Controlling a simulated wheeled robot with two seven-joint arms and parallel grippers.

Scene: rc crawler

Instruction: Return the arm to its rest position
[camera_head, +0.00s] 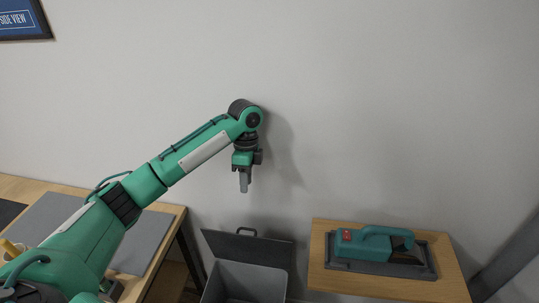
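My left arm comes in from the lower left and reaches up across the picture. My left gripper (244,181) hangs from its end, pointing down in front of the bare wall, above an open grey bin. It touches nothing that I can see. Its fingers show side-on as one narrow grey shape, so I cannot tell whether they are apart or together. My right gripper does not show.
The grey bin (248,282) stands open below, its lid (222,244) raised. A wooden table (330,285) at the right bears a teal tool (375,246) on a dark tray. At the left is a wooden table with a grey mat (150,240).

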